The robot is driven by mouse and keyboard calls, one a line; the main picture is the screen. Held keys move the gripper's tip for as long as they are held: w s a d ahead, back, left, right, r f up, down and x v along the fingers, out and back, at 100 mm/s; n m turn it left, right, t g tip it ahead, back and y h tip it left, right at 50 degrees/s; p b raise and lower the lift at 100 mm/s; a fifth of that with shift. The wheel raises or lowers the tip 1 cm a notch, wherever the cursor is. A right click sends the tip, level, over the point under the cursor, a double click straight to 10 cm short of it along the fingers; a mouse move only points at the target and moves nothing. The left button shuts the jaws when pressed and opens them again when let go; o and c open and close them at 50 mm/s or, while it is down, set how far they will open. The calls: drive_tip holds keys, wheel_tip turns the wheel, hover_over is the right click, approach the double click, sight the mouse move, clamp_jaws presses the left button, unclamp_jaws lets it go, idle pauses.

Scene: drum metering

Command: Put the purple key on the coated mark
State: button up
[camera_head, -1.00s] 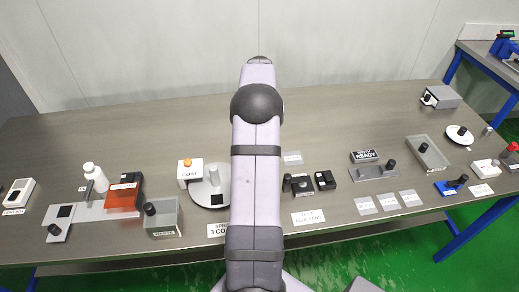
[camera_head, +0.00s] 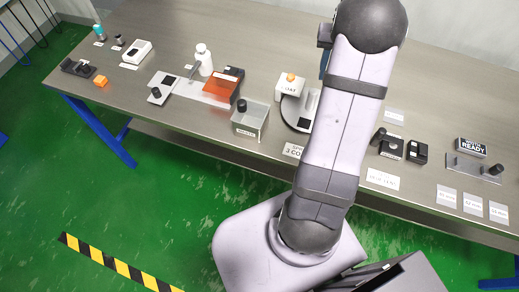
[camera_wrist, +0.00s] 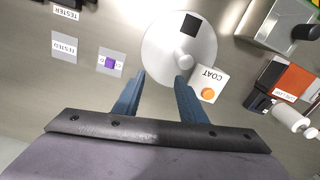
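The purple key (camera_wrist: 110,63) is a small purple square in the wrist view. It lies on a grey card (camera_wrist: 118,53) whose lettering it partly covers, so I cannot read the word. A similar grey card (camera_wrist: 64,46), seemingly lettered "TESTED", lies to its left. My gripper (camera_wrist: 160,78) is open, with two blue fingers apart and nothing between them. It is to the right of the key, in front of the round plate in the picture. In the head view my arm hides the key; a bluish part of the gripper shows beside the arm.
A round plate (camera_wrist: 165,50) with a black square stands beside the white COAT box (camera_wrist: 208,84) with its orange knob. Black blocks (camera_head: 391,147) stand right of my arm.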

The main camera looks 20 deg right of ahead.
drive_tip(key=s+a+f+n, duration=0.1)
drive_tip(key=s+a+n, duration=0.1)
drive_tip(key=a, duration=0.8)
drive_tip(key=s+a+n, duration=0.1)
drive_tip(key=a+n, duration=0.1)
drive_tip(key=a, duration=0.9)
drive_tip(key=s+a+f+n, duration=0.2)
drive_tip(key=s+a+f, duration=0.1)
drive_tip(key=s+a, duration=0.7)
drive_tip(key=shift+s+f+n, duration=0.2)
drive_tip(key=shift+s+n, duration=0.1)
drive_tip(key=shift+n, duration=0.1)
